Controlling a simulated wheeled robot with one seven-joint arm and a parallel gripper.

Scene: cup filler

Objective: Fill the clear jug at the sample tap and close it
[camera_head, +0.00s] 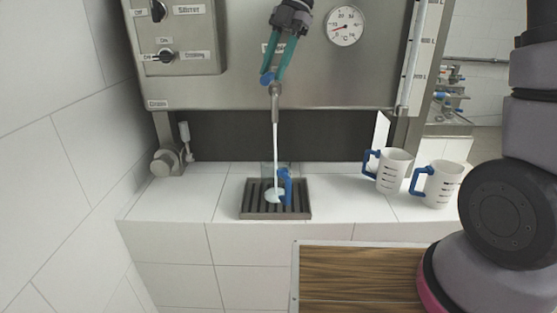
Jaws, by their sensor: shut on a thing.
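The clear jug (269,174) with a blue handle (286,187) stands upright on the dark slatted drip tray (257,212). The sample tap (276,89) is on the steel tank front above it. A white stream (276,135) runs from the spout down into the jug, and some white liquid shows low in it. My gripper (268,76) reaches down from the top with its green fingers at the tap. It is shut on the tap's blue lever, which the fingers partly hide.
Two white mugs with blue handles, one nearer (437,185) and one farther (393,171), stand right of the tray on the tiled ledge (335,202). A wooden board (352,275) lies in front. A control box (178,38) and round gauge (344,26) are on the tank.

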